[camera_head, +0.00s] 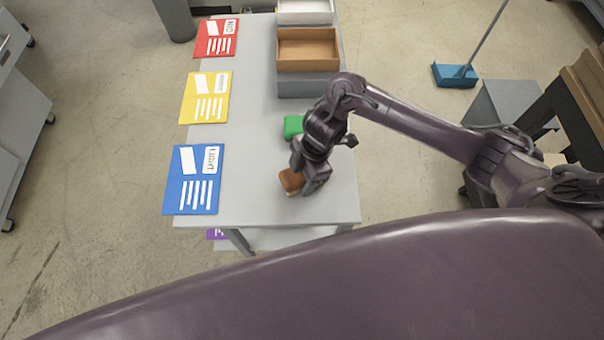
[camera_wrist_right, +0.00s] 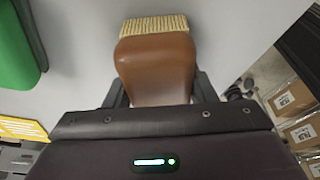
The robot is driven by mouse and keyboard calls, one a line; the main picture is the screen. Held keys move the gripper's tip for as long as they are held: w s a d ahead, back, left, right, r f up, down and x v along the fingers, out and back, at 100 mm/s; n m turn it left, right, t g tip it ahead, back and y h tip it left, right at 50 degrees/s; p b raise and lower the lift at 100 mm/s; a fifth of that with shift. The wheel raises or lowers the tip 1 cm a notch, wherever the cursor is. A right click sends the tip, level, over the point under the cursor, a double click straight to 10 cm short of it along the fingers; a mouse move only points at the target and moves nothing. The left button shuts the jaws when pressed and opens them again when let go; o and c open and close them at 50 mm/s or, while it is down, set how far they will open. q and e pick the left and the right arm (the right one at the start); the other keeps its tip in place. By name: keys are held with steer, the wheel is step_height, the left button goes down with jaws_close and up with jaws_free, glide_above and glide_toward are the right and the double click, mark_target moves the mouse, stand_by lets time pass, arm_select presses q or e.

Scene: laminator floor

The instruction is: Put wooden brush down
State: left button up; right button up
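The wooden brush has a brown body and pale bristles. In the head view the brush (camera_head: 291,180) is at the near part of the grey table (camera_head: 255,150), low over or on its top; I cannot tell if it touches. My right gripper (camera_head: 306,188) points down at it. In the right wrist view the brush (camera_wrist_right: 157,65) lies between the two dark fingers, one close against each side, with its bristles facing away from the palm. The right gripper appears shut on it. My left gripper is not in view.
A green block (camera_head: 293,126) is just beyond the gripper. Red (camera_head: 216,38), yellow (camera_head: 206,98) and blue (camera_head: 193,180) cards line the table's left edge. A brown-lined tray (camera_head: 307,49) stands at the far end. The middle of the table is clear.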

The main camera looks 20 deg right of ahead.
steer(key=o, duration=0.4)
steer(key=shift+o, duration=0.2)
steer(key=p+v, duration=0.2)
steer(key=v, duration=1)
steer(key=shift+r+p, duration=0.15)
steer(key=shift+p, duration=0.15)
